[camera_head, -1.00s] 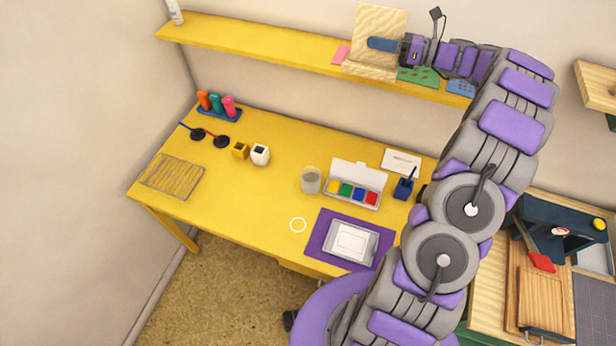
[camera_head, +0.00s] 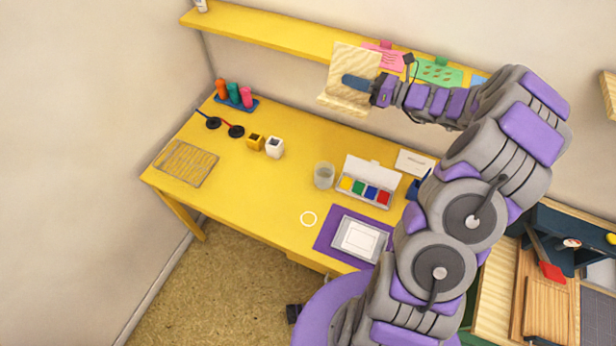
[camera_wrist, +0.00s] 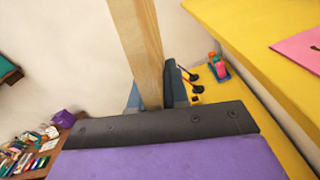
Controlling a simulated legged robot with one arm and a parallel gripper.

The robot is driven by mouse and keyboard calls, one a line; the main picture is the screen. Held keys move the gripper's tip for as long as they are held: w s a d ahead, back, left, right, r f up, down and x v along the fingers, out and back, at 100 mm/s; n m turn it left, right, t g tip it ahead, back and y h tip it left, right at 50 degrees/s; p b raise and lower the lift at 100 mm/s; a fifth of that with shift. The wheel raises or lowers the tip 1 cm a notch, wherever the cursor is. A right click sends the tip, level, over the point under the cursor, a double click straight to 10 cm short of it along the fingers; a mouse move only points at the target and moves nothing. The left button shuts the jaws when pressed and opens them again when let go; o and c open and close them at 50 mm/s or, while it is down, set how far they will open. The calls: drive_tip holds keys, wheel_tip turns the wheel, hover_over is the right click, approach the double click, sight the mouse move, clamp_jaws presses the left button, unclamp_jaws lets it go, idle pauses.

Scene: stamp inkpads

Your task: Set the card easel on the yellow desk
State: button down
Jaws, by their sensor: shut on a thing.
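The card easel (camera_head: 350,72) is a pale wooden stand with a back panel and a front ledge. My gripper (camera_head: 358,83) is shut on its right edge and holds it in the air in front of the yellow shelf, above the desk's back part. In the wrist view, the wooden easel (camera_wrist: 138,45) shows edge-on between the fingers (camera_wrist: 152,97). The yellow desk (camera_head: 240,200) stands below, against the wall.
The purple mat (camera_head: 325,238) carries a grey framed pad. The yellow shelf (camera_head: 270,32) holds coloured cards (camera_head: 435,73). The desk's middle-left is clear.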

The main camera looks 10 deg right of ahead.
sight(323, 103)
drive_tip(key=a+f, duration=0.1)
drive_tip(key=s+a+f, duration=0.1)
drive_tip(key=a+f, duration=0.1)
drive_tip(key=shift+s+f, duration=0.15)
drive_tip(key=shift+s, duration=0.05)
drive_tip(key=shift+t, duration=0.3)
drive_tip(key=a, duration=0.1)
drive_tip(key=a+f, duration=0.1)
drive_tip(key=a, duration=0.3)
drive_tip(key=shift+s+a+f, duration=0.15)
drive_tip(key=shift+s+f, duration=0.2)
